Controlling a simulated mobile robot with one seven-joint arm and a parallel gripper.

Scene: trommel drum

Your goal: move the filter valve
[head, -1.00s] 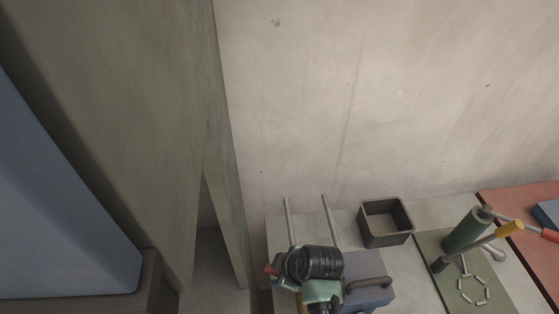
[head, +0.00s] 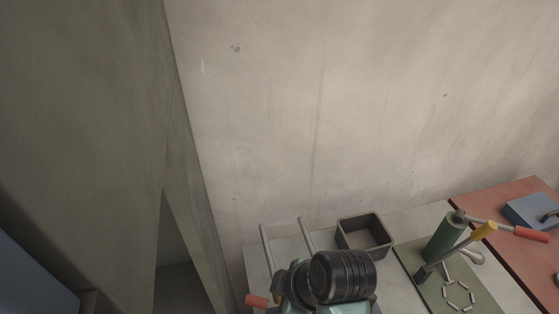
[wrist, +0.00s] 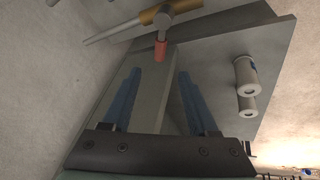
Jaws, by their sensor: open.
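I cannot tell for certain which part is the filter valve. In the wrist view a pale rod with a brass-coloured collar (wrist: 158,14) crosses the top, and a short red-tipped stub (wrist: 161,48) hangs from it. My gripper (wrist: 159,72) is open, its two blue fingers apart with nothing between them. The red tip appears just beyond the fingertips, over a grey panel (wrist: 150,95). In the head view a red-orange end (head: 257,300) shows at the left of my dark wrist, which hides what lies behind it.
A dark open box (head: 364,236) stands against the wall. A red surface with a blue block (head: 530,210) is farther right. A large olive panel (head: 90,120) closes off the left.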

